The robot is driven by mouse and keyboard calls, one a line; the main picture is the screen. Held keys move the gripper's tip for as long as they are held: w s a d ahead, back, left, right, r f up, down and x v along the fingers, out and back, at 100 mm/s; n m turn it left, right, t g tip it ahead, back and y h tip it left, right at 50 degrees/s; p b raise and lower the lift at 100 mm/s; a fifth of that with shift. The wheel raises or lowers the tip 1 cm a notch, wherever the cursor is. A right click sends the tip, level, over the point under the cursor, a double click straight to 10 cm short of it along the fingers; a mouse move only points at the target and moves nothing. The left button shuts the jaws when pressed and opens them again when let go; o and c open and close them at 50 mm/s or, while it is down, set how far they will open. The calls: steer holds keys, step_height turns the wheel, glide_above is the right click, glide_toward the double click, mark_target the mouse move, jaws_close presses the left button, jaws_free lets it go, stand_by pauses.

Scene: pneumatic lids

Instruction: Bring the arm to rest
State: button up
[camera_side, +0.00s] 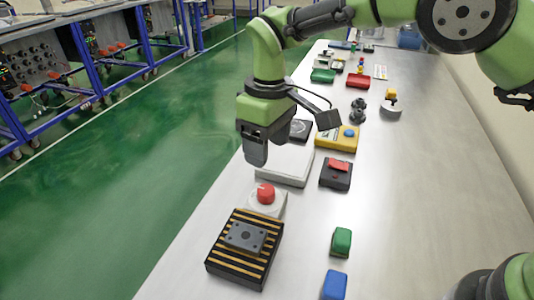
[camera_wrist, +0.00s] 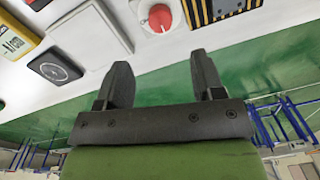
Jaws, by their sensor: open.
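My gripper (camera_side: 256,155) hangs above the left edge of the table in the side view, over the white flat box (camera_side: 285,166). In the wrist view its two fingers (camera_wrist: 160,60) stand well apart with nothing between them. A red knob on a white base (camera_side: 266,194) stands in front of it on the table; it also shows at the top of the wrist view (camera_wrist: 160,17). A black-and-yellow striped block (camera_side: 227,263) with a grey metal plate (camera_side: 246,237) on top sits nearer the camera.
A yellow meter (camera_side: 337,138), a black box with a red top (camera_side: 336,174), a green block (camera_side: 341,242) and a blue block (camera_side: 334,285) lie to the right. Several small items stand farther back. The table's right part is mostly clear. Green floor lies beyond the left edge.

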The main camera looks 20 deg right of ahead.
stand_by(0.4)
steer(key=s+d+r+m+t+y, duration=0.1)
steer(key=s+d+r+m+t, duration=0.1)
steer(key=s+d+r, duration=0.45)
steer(key=s+d+r+m+t+y, duration=0.1)
steer(key=d+r+m, duration=0.25)
steer(key=r, duration=0.65)
steer(key=s+d+m+t, duration=0.2)
steer(key=s+d, duration=0.1)
steer(key=s, duration=0.5)
steer(key=s+d+m+t, duration=0.2)
steer(key=s+d+m, duration=0.1)
steer(key=s, duration=0.4)
steer(key=shift+s+d, duration=0.4)
steer(key=shift+d, duration=0.35)
steer(key=shift+r, duration=0.1)
